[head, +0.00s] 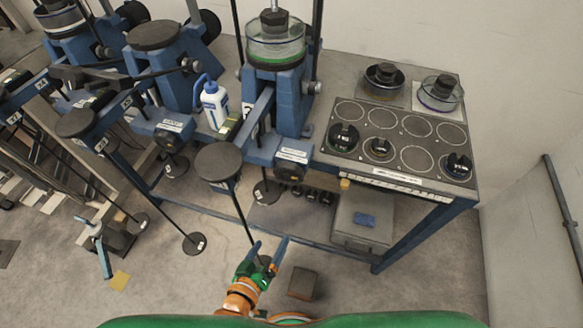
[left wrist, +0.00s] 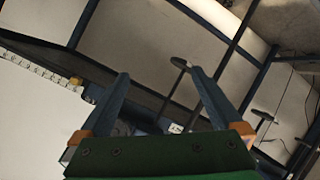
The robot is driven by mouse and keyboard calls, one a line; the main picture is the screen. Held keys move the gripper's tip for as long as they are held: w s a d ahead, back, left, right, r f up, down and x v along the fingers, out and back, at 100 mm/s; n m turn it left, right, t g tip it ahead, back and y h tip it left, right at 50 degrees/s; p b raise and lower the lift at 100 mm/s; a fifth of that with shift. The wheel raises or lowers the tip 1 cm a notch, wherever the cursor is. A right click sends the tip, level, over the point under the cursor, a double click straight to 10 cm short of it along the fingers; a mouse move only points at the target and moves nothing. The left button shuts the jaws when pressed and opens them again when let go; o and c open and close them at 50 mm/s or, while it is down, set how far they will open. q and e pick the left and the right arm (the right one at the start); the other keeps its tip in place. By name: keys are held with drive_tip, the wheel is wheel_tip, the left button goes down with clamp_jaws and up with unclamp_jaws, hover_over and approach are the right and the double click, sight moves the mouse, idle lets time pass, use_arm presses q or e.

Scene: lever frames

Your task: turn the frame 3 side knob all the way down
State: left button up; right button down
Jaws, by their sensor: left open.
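The blue lever frame (head: 290,105) marked 3 stands at the bench's front, with a glass dish and dark weight on top. A small round side knob (head: 315,88) sits on its right side; I cannot tell how far it is turned. A dark knob (head: 290,171) is on its front box, below a white label. The frame's lever ends in a round dark pad (head: 219,161). My left gripper (head: 268,246) is open and empty, low in front of the bench and well below the frame. Its two fingers (left wrist: 158,75) show apart in the left wrist view. My right gripper is not in view.
A white-and-blue bottle (head: 214,104) stands left of frame 3. More lever frames stand at left. A grey bin (head: 362,222) is under the bench; a dark block (head: 302,283) lies on the floor.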

sight(288, 178)
use_arm(q)
drive_tip(key=w+d+r+n+t+h, duration=0.1)
drive_tip(key=w+r+n+t, duration=0.15)
drive_tip(key=r, duration=0.45)
drive_tip(key=w+d+r+n+t, duration=0.1)
drive_tip(key=r+n+t, duration=0.15)
drive_tip(key=r, duration=0.55)
drive_tip(key=shift+m, duration=0.5)
drive_tip(key=b+x, duration=0.1)
drive_tip(key=x, duration=0.2)
drive_tip(key=b+x, duration=0.1)
drive_tip(key=x, duration=0.5)
drive_tip(key=shift+d+f+b, duration=0.15)
drive_tip(key=shift+f+b, duration=0.25)
drive_tip(key=shift+w+d+r, duration=0.1)
drive_tip(key=shift+w, duration=0.2)
drive_tip(key=shift+c, duration=0.6)
drive_tip(key=c, duration=1.4)
clamp_jaws()
